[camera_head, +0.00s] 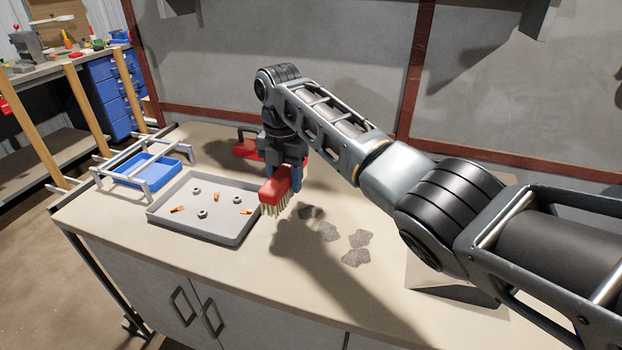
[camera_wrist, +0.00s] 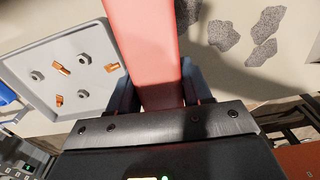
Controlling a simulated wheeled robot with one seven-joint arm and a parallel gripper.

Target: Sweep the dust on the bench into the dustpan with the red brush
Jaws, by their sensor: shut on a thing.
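The red brush (camera_head: 276,186) is held bristles down in my gripper (camera_head: 287,172), just right of the grey tray. I cannot tell whether its bristles touch the bench. In the wrist view the red brush (camera_wrist: 143,40) lies between the two fingers of my gripper (camera_wrist: 160,88). Several grey dust patches (camera_head: 328,232) lie on the bench (camera_head: 240,285) to the right of the brush; dust patches also show in the wrist view (camera_wrist: 223,36). A dark-edged, pale-topped object (camera_head: 455,291) sits partly behind my arm at the right; I cannot tell whether it is the dustpan.
A grey tray (camera_head: 190,231) holding nuts and copper-coloured pieces lies left of the brush. A blue tray (camera_head: 148,178) sits in a white frame behind it. A red object (camera_head: 246,149) with a dark handle stands behind my gripper. The bench front is clear.

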